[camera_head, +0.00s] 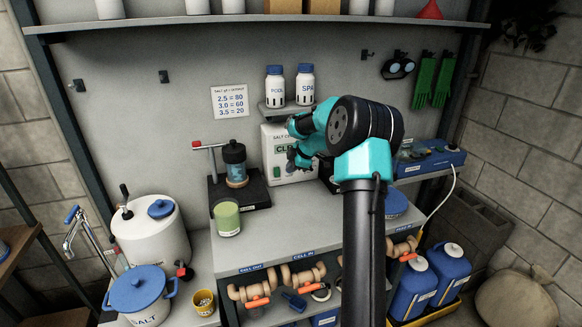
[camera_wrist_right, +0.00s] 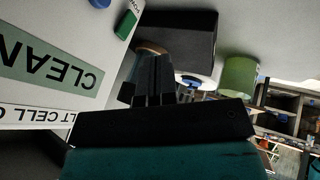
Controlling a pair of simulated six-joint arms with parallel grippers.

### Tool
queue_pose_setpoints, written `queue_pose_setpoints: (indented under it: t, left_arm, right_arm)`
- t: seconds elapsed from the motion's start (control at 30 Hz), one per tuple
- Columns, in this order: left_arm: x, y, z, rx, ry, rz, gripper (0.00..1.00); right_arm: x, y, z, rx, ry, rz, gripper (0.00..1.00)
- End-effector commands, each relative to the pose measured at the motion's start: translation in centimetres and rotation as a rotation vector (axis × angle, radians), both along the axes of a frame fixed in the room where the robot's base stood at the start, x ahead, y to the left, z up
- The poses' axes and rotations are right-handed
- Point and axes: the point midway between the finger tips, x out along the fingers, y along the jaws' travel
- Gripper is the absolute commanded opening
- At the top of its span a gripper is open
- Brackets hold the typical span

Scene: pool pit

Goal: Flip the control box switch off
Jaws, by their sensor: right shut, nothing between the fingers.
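The control box (camera_head: 270,137) is a white box standing on the bench against the back panel, with "SALT CELL" lettering and a green "CLEAN" display (camera_head: 283,149). In the right wrist view the box (camera_wrist_right: 105,40) fills the upper left, with its display (camera_wrist_right: 45,65) upside down. A small green switch (camera_wrist_right: 126,25) shows there beside partly cut-off lettering. My right gripper (camera_head: 292,160) is shut and empty in front of the box. In the wrist view its fingertips (camera_wrist_right: 156,60) appear below the switch, apart from it. The gripper and arm hide the box's right side in the head view. My left gripper is not in view.
A black stand (camera_head: 250,195) with a clamp and dark cylinder is left of the box. A green cup (camera_head: 227,218) stands at the bench's front left. POOL (camera_head: 275,87) and SPA (camera_head: 305,85) bottles sit on a shelf above. A blue unit (camera_head: 432,160) is at right.

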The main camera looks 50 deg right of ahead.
Motion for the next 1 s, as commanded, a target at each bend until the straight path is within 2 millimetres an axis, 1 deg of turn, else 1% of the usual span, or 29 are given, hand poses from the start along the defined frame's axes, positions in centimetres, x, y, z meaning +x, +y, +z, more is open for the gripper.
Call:
queue_pose_setpoints:
  t: [0.1,0.47,0.7,0.83,1.0]
  left_arm:
    - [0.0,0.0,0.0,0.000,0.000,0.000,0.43]
    - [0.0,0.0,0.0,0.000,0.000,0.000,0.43]
    - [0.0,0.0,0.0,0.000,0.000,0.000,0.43]
    - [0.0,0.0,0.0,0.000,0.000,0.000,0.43]
    - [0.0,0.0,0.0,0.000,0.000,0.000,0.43]
  right_arm:
    - [1.1,0.2,-1.7,0.001,0.002,0.001,0.00]
    - [4.5,0.5,-6.7,0.000,0.001,0.000,0.00]
    - [6.8,-1.1,-7.0,-0.001,-0.002,-0.002,0.00]
    - [7.5,-1.5,-7.2,-0.001,-0.002,-0.001,0.00]
    - [7.8,-1.7,-7.2,-0.002,-0.002,-0.002,0.00]
